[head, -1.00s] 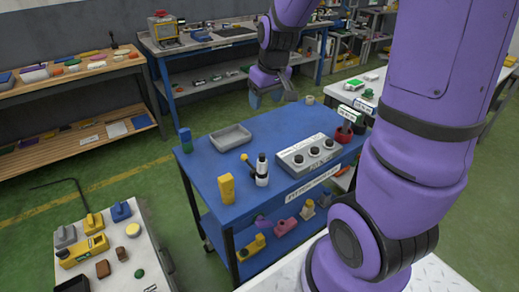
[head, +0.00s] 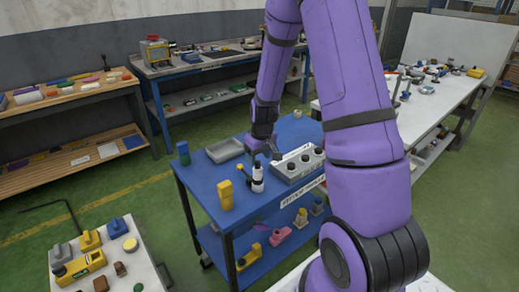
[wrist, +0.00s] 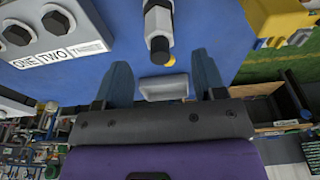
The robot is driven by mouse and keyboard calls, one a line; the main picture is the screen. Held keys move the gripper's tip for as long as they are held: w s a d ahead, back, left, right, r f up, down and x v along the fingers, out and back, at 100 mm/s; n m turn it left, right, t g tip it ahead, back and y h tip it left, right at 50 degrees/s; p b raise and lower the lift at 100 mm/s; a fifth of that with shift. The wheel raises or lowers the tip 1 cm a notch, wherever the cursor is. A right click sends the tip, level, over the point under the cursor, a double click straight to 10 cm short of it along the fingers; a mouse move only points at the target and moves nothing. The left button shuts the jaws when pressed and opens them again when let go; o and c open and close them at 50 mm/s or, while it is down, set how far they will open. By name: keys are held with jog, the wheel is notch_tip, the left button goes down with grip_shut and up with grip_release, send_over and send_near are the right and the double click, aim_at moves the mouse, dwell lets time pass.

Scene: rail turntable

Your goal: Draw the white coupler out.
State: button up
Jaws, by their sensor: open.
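A white upright cylinder with black parts (head: 257,185), which looks like the white coupler, stands on the blue cart top (head: 208,190). A black lever with a yellow end is beside it.
A grey block with black knobs (head: 298,165) and a ONE TWO label stands close to the right. A yellow block (head: 226,195) stands at left front, a grey tray (head: 225,149) behind.

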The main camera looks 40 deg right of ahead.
aim_at(257, 168)
jog(key=shift+w+f, duration=0.25)
jog(key=shift+f, duration=1.35)
jog(key=shift+w+f, duration=0.2)
jog(key=shift+f, duration=1.4)
jog(key=c, duration=1.1)
